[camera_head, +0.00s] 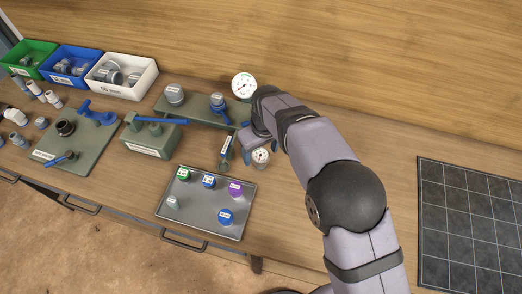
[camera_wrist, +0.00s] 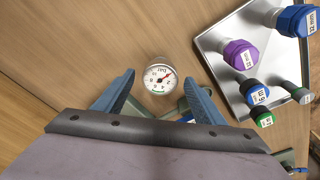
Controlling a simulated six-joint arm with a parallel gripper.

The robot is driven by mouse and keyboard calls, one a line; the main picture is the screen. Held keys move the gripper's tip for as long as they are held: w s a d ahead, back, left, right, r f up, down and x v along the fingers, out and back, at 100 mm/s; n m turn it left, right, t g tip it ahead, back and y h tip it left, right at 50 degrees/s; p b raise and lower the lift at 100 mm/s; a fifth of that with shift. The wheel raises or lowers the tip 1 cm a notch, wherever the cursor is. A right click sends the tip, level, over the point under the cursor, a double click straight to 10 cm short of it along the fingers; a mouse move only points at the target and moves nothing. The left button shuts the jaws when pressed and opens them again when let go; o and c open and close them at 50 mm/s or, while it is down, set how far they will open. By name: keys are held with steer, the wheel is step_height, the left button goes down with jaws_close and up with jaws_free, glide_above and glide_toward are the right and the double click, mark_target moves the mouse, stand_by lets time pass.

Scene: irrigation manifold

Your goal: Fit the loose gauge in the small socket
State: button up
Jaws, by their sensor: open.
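A small round white-faced gauge (camera_head: 261,157) with a red needle is at the bench beside the tray's upper right. In the wrist view the gauge (camera_wrist: 159,77) sits face toward the camera between my fingertips, with gaps on both sides. My gripper (camera_head: 249,146) is open; in the wrist view its two blue-grey fingers (camera_wrist: 158,84) flank the gauge without visible contact. A second, larger gauge (camera_head: 243,86) stands at the back by the green manifold (camera_head: 190,113). I cannot tell which opening is the small socket; my arm and gripper hide part of the manifold's right end.
A metal tray (camera_head: 200,222) with several coloured caps lies in front. A green block with a blue lever (camera_head: 150,142) and a green plate (camera_head: 75,147) are left. Green, blue and white bins (camera_head: 120,92) stand back left. A dark gridded mat (camera_head: 470,215) lies right.

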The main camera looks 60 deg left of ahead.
mark_target(264, 159)
steer(key=shift+r, duration=0.1)
steer(key=shift+r+p, duration=0.4)
steer(key=shift+r, duration=0.2)
step_height(264, 159, up, 12)
steer(key=d+b, duration=0.2)
steer(key=b, duration=0.1)
steer(key=w+d+m, duration=0.4)
steer(key=w+d, duration=0.5)
steer(key=w, duration=0.3)
steer(key=w+d+f+m, duration=0.15)
steer(key=w+d, duration=0.25)
steer(key=d, duration=0.5)
steer(key=w+d+f+m, duration=0.1)
steer(key=w+d+m, duration=0.3)
steer(key=d, duration=0.5)
steer(key=s+d+f+m+h, duration=0.1)
steer(key=d+m, duration=0.1)
steer(key=d, duration=0.6)
steer(key=d+f+m, duration=0.2)
steer(key=d, duration=0.7)
steer(key=s+d+f+m, duration=0.3)
steer(key=s+d+m, duration=0.1)
steer(key=s+d, duration=0.4)
steer(key=shift+d, duration=0.9)
steer(key=shift+o, duration=0.5)
steer(key=shift+r+m, duration=0.1)
steer(key=shift+m, duration=0.15)
